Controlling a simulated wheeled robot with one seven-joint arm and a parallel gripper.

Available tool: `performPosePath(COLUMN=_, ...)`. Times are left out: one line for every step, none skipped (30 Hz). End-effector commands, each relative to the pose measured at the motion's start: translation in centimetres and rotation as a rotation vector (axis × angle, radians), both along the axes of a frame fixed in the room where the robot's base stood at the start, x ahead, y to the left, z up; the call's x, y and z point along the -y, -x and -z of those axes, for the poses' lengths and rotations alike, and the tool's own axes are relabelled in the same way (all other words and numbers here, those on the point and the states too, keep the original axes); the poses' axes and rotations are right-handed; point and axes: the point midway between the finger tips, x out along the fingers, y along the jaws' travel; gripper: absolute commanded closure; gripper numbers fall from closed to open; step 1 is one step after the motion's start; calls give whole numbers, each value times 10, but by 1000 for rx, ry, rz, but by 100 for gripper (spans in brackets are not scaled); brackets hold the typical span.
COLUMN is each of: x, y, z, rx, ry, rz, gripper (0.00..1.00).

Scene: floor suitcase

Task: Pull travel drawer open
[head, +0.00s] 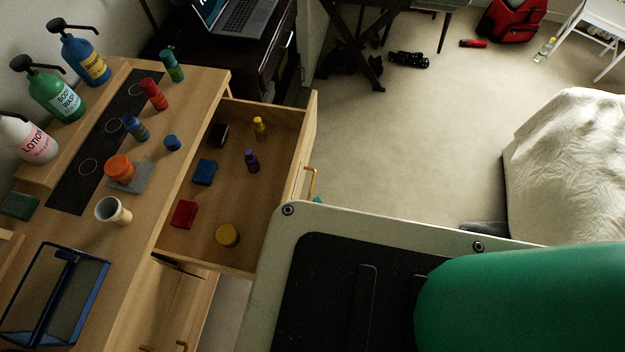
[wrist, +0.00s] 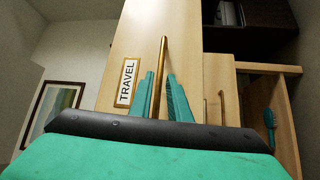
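The light-wood travel drawer stands pulled out from the cabinet in the head view, and its open inside (head: 210,222) shows. Its front carries a framed "TRAVEL" label (wrist: 127,83) in the wrist view. The brass bar handle (wrist: 163,60) is on that front, and it also shows in the head view (head: 310,182). The contact itself is not fully clear. In the head view, my arm hides most of the gripper.
The cabinet top carries pump bottles, a cup (head: 113,210) and a blue-framed case (head: 55,295).

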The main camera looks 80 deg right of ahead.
Motion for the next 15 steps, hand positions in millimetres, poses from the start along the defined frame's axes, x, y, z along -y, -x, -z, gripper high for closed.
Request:
performPosePath(x=-7, y=8, z=2, rx=-2, ry=-3, rz=3, gripper=84)
performPosePath(x=-11, y=11, z=3, rx=-1, ry=-2, rz=2, gripper=84)
performPosePath(x=-16, y=16, z=4, rx=-2, ry=-2, rz=2, gripper=84)
performPosePath(x=-19, y=19, z=4, rx=-2, ry=-2, rz=2, gripper=84)
performPosePath(x=-21, y=22, z=5, rx=-1, ry=-2, rz=2, gripper=84)
performPosePath(x=-25, y=25, z=5, rx=-1, ry=-1, rz=2, gripper=84)
performPosePath(x=-27, y=27, z=6, rx=-1, ry=-2, rz=2, gripper=84)
performPosePath(x=-29, y=29, z=6, rx=-1, ry=-2, rz=2, gripper=84)
performPosePath(x=-31, y=31, z=7, rx=-1, ry=-2, rz=1, gripper=84)
performPosePath(x=-32, y=32, z=7, rx=-1, ry=-1, rz=1, gripper=84)
performPosePath(x=-33, y=33, z=7, rx=-1, ry=-1, rz=1, gripper=84)
performPosePath(x=-34, y=34, z=7, rx=0, ry=0, rz=1, gripper=84)
performPosePath(x=-35, y=34, z=7, rx=0, ry=0, rz=0, gripper=84)
performPosePath(x=-35, y=35, z=7, rx=0, ry=0, rz=0, gripper=84)
performPosePath(x=-35, y=35, z=7, rx=0, ry=0, rz=0, gripper=84)
